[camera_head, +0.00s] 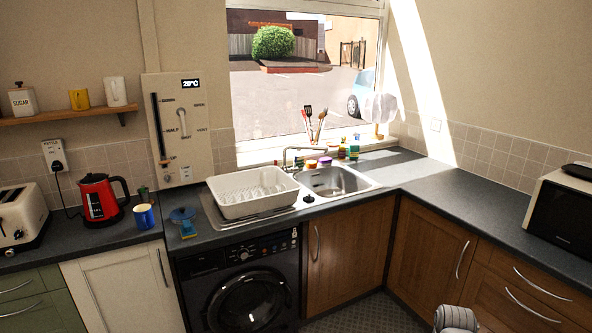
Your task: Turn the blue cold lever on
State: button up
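A silver tap (297,152) with a curved spout stands behind the sink (338,181), below the window. I cannot make out a blue lever on it at this size. Colourful bottles and sponges crowd the ledge behind the sink and partly cover that area. A grey rounded part at the bottom edge, right of centre, looks like part of my own arm. My gripper's fingers do not show in this view.
A white dish rack (252,192) fills the drainer left of the sink. A blue mug (144,216), a red kettle (101,199) and a toaster (20,217) stand further left. A microwave (565,216) is at right. The worktop (425,195) right of the sink is clear.

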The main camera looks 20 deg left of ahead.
aim_at(295, 169)
jog(key=u, duration=0.5)
jog(key=i, duration=1)
jog(key=u, duration=0.4)
jog(key=i, duration=1.15)
jog(key=z, duration=0.55)
